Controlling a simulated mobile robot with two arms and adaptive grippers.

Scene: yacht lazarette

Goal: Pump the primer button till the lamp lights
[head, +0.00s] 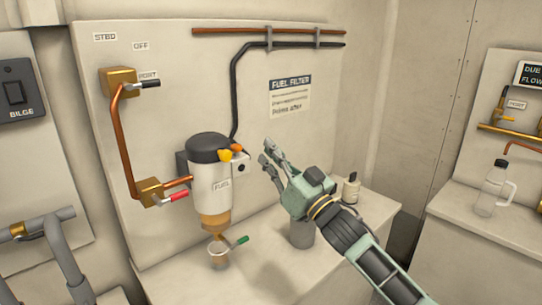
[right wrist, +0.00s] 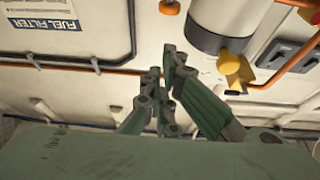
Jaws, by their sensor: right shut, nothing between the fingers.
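A yellow part also shows in the right wrist view (right wrist: 236,70). Which is the primer button I cannot tell. A small block with a dark round spot (head: 241,168) is beside them; no lit lamp is visible. My right gripper (head: 267,150) is shut and empty, right of the filter head and apart from it. My left gripper is out of view.
A clear cup (head: 219,256) stands under the filter, near a green-handled drain lever (head: 242,240). A grey cylinder (head: 301,233) and a small bottle (head: 351,188) stand on the ledge. Copper pipe (head: 122,140) with valves runs left. A clear jug (head: 493,188) stands far right.

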